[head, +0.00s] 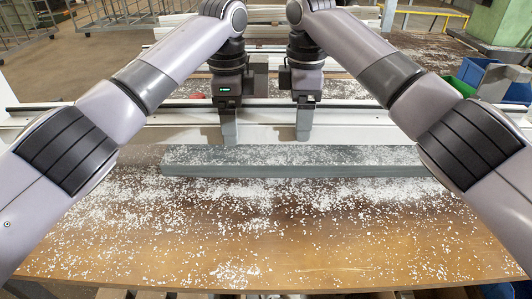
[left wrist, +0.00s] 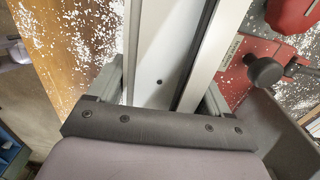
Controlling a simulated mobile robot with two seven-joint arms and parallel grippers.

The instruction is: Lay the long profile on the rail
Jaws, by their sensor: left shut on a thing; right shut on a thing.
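The long white profile (head: 265,131) runs across the head view from left to right, with a dark groove along it. My left gripper (head: 229,135) is shut on it left of centre. My right gripper (head: 303,132) is shut on it a short way to the right. In the left wrist view the profile (left wrist: 152,55) runs between the two fingers of my left gripper (left wrist: 160,92). A grey bar (head: 290,170), which looks like the rail, lies on the bench on the near side of the profile. Its right end is hidden by my right arm. I cannot tell the profile's height above the bench.
The wooden bench (head: 230,255) is strewn with white chips, and its front is free of objects. A red clamp-like part (left wrist: 293,14) with a black knob (left wrist: 265,70) is close to the profile in the left wrist view. Blue (head: 508,83) and green (head: 461,87) bins stand far right.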

